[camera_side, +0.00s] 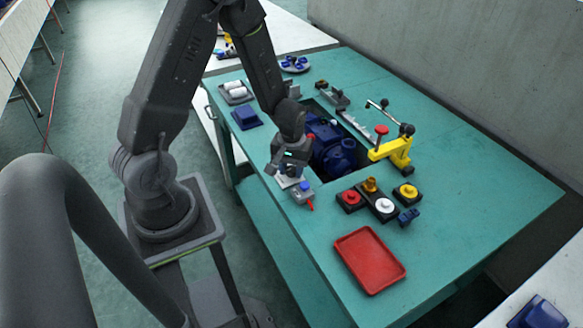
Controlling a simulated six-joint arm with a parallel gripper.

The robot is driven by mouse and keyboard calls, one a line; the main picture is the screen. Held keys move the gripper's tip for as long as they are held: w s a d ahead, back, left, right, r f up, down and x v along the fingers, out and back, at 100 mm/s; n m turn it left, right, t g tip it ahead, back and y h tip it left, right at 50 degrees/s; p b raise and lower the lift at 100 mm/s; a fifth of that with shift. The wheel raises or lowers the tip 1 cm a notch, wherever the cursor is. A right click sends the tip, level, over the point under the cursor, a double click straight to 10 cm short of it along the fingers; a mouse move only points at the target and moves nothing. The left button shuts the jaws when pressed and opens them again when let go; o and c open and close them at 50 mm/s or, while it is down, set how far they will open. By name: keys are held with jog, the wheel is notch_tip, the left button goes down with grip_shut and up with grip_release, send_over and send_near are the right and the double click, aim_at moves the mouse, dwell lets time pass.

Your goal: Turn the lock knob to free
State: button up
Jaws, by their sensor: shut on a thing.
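My gripper (291,181) is low over the near left edge of the green bench, pointing down. Its jaws are shut on a small part there, which I take to be the lock knob; the fingers hide most of it. A small grey block with a blue top (304,187) shows right beside the fingertips. A short red pointer or lever (310,205) sticks out below it. I cannot tell from this view which way the knob is turned. The dark blue pump (335,154) sits in the bench's recess behind the gripper.
A yellow clamp (396,153) with a red knob stands right of the pump. Dark blocks with red, white and yellow round parts (383,206) lie in front. A red tray (369,260) lies nearer. A blue bin (246,118) is at the left. The bench's right side is clear.

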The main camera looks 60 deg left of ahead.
jog(key=m, duration=0.4)
jog(key=shift+m, duration=0.4)
jog(key=m, duration=0.4)
jog(key=shift+m, duration=0.3)
jog(key=m, duration=0.4)
jog(key=shift+m, duration=2.2)
jog(key=o, duration=0.9)
